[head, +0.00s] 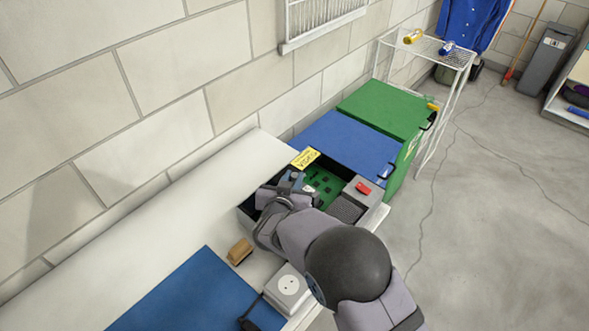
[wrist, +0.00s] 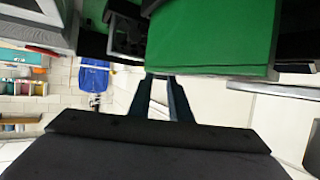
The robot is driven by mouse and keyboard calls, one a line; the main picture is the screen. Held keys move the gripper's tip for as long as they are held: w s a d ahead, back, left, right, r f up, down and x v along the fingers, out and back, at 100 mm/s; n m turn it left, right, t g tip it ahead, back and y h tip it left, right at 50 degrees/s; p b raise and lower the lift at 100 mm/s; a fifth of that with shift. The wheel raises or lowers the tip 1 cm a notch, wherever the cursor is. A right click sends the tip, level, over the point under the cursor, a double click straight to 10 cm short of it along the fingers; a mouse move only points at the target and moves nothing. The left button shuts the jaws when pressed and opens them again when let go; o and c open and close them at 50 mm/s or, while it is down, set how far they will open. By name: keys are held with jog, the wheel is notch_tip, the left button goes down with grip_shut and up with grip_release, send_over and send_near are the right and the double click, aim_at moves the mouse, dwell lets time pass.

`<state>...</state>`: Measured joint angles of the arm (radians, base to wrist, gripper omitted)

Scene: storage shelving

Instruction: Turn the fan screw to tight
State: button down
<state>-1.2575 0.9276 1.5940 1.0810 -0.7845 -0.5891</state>
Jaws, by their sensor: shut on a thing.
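An open case with a green circuit board (head: 322,184) sits on the white bench. My gripper (head: 287,190) is at the left end of this case, low over its inside. In the wrist view my gripper's two dark fingers (wrist: 160,82) point at the edge of the green board (wrist: 210,45), with a narrow gap between them. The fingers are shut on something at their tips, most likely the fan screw. The screw itself is hidden, so I cannot tell how far it is turned.
A grey block with a red switch (head: 363,188) is at the case's right end. A yellow label (head: 305,158) stands at its back edge. Blue (head: 345,140) and green (head: 385,108) boxes lie beyond. A brown block (head: 240,251) and white socket box (head: 287,286) are nearer.

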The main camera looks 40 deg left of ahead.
jog(key=shift+s+a+r+m+t+h+p, duration=0.1)
jog(key=shift+a+m+t+h+p, duration=0.1)
jog(key=shift+m+h+p, duration=0.2)
jog(key=shift+s+a+m+t+h+p, duration=0.1)
jog(key=shift+m+t+h+p, duration=0.1)
jog(key=shift+m+h+p, duration=0.15)
jog(key=shift+a+f+m+t+h+b, duration=0.1)
jog(key=shift+f+m+t+h+b, duration=0.1)
jog(key=shift+m+h, duration=0.35)
jog(key=shift+f+m+t+h+b, duration=0.1)
jog(key=shift+m+t+h, duration=0.1)
jog(key=shift+m+h, duration=0.25)
jog(key=shift+a+m+h+b, duration=0.15)
jog(key=shift+m+h+b, duration=0.6)
jog(key=shift+h+b, duration=0.3)
jog(key=shift+b, duration=0.35)
jog(key=shift+w+r+m+h+b, duration=0.1)
jog(key=shift+r+m+h+b, duration=0.1)
jog(key=shift+m+h+b, duration=0.5)
jog(key=c, duration=1.6)
grip_release()
jog(key=shift+c, duration=0.2)
jog(key=shift+a, duration=0.1)
